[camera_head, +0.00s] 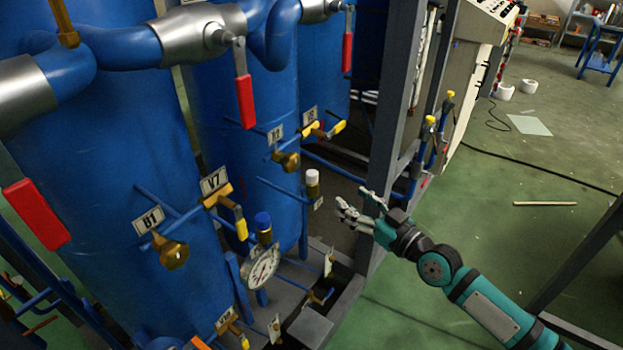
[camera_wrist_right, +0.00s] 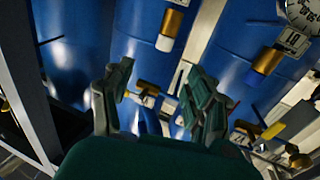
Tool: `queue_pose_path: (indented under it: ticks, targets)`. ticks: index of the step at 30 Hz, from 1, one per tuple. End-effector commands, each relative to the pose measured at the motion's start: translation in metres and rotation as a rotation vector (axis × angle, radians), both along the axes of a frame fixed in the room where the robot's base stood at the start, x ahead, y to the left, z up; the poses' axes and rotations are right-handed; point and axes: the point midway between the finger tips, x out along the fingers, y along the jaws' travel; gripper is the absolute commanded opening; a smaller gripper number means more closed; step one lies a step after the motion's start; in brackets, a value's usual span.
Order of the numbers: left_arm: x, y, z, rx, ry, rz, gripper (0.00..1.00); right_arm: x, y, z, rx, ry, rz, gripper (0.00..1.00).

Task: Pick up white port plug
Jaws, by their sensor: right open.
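The white port plug (camera_head: 312,177) caps a small brass port beside the middle blue tank, upright. In the right wrist view the white plug (camera_wrist_right: 165,43) shows upside down under its brass fitting, beyond the fingers. My right gripper (camera_head: 352,200) is open and empty, a little to the right of the plug and slightly lower in the picture, apart from it. Its two fingers (camera_wrist_right: 157,82) stand spread in the wrist view with nothing between them. My left gripper is not in view.
A blue plug (camera_head: 263,221) sits above a pressure gauge (camera_head: 262,267) to the lower left. A grey post (camera_head: 393,110) stands behind my right gripper. Yellow-handled valves (camera_head: 338,127) and red handles (camera_head: 245,101) stick out from the tanks. Green floor is open at the right.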

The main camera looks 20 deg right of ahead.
Motion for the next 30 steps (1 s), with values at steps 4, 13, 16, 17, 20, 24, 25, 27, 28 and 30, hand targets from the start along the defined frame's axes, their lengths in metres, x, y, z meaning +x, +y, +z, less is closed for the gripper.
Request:
queue_pose_path:
  ticks: [4,13,16,17,20,24,25,27,28,30]
  targets:
    - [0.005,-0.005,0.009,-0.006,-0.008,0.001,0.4,0.031,0.013,0.004,0.004,-0.002,-0.001,0.57]
    - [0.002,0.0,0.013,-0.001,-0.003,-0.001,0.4,0.075,0.032,0.0,0.001,0.001,0.0,0.57]
    - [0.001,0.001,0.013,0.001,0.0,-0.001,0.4,0.079,0.034,0.0,0.001,0.001,0.0,0.57]
    - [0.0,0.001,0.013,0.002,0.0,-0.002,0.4,0.081,0.035,0.0,0.001,0.001,0.0,0.57]
    - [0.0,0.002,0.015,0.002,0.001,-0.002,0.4,0.09,0.042,0.0,0.002,0.001,0.001,0.57]
    - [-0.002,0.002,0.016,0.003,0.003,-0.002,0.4,0.109,0.053,-0.003,0.001,0.0,0.0,0.57]
    - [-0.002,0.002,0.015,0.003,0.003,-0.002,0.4,0.113,0.054,-0.003,0.002,0.001,0.0,0.57]
    - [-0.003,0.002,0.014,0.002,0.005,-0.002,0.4,0.12,0.057,-0.004,-0.001,0.001,0.0,0.57]
    - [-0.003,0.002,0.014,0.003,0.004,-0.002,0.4,0.122,0.058,-0.004,0.0,0.001,0.0,0.57]
    - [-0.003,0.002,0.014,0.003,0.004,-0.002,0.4,0.125,0.059,-0.004,0.001,0.001,0.0,0.57]
